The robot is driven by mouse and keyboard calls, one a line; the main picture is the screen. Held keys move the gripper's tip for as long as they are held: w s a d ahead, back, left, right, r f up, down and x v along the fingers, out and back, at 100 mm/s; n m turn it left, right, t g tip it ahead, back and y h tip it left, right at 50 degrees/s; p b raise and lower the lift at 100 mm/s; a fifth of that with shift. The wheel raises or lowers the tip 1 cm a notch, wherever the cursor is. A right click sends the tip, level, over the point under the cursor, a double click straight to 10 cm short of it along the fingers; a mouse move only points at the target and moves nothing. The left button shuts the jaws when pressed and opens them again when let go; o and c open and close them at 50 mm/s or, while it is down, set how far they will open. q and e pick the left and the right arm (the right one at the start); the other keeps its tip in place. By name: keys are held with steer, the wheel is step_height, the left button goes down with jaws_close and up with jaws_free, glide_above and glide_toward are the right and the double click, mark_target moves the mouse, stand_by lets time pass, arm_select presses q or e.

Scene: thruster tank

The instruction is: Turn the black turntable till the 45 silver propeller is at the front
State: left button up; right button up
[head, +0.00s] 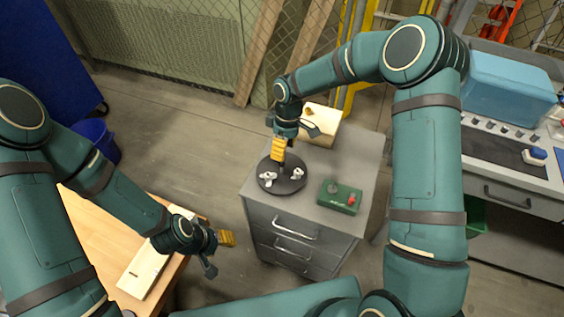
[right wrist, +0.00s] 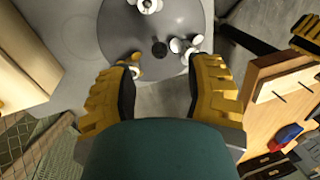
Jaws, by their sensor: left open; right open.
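The black turntable (head: 284,188) lies on top of a grey drawer cabinet. Two silver propellers show on it in the head view, one at its left (head: 267,179) and one at its right (head: 297,173). In the right wrist view the turntable (right wrist: 200,12) looks grey, with silver propellers at the top (right wrist: 147,5) and right (right wrist: 184,46) and a brass-coloured one (right wrist: 130,64) at the left, partly behind a finger. No size marking is legible. My right gripper (head: 278,152) is open above the turntable, pointing down; contact is unclear. My left gripper (head: 227,239) is open and empty beside the wooden table.
A green control box (head: 339,197) with a red button sits right of the turntable on the cabinet (head: 262,215). A pale wooden box (head: 322,122) stands behind it. The wooden table (head: 92,232) with a pale board (head: 146,268) is at left. A workbench (head: 505,190) stands at right.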

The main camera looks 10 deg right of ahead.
mark_target(282, 168)
steer(key=shift+s+a+f+b, duration=0.1)
steer(key=shift+s+f, duration=0.05)
steer(key=shift+f, duration=0.75)
steer(key=shift+s+a+f+b, duration=0.1)
steer(key=shift+f, duration=0.8)
steer(key=shift+s+a+f+b, duration=0.1)
steer(key=shift+s+f, duration=0.05)
steer(key=shift+f, duration=0.75)
jaws_close()
